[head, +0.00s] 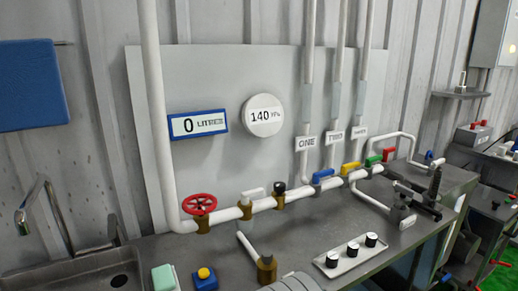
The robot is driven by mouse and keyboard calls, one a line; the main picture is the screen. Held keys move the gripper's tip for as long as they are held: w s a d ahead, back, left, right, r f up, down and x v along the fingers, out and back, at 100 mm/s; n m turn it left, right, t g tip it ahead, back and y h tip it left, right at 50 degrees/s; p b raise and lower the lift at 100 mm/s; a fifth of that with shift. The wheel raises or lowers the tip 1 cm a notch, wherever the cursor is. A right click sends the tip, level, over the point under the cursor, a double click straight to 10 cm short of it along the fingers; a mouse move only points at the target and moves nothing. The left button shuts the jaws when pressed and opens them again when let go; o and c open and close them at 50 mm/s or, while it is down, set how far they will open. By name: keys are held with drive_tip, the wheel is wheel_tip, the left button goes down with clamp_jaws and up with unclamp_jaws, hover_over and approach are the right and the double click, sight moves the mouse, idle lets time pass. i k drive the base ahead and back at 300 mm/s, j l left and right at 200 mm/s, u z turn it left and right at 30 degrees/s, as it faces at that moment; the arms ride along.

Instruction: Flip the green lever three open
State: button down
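The green lever (373,160) is small and sits on the white horizontal pipe, below the third upright pipe. The label (359,132) above it is too small to read surely. The lever appears to lie roughly along the pipe, but its exact angle is hard to tell. A yellow lever (350,168) and a blue lever (323,175) sit to its left, under the labels TWO (334,136) and ONE (306,143). A red lever (388,154) is just to its right.
A red handwheel (200,204) stands on the pipe at left. A plate with black knobs (351,251) and dark metal fittings (432,190) are on the bench. A sink (85,272) is at lower left. Gauges read 0 litres (198,124) and 140 (263,116).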

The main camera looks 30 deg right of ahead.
sight(368, 161)
drive_tip(key=l, duration=2.3)
drive_tip(key=i+l, duration=0.1)
drive_tip(key=l, duration=2.15)
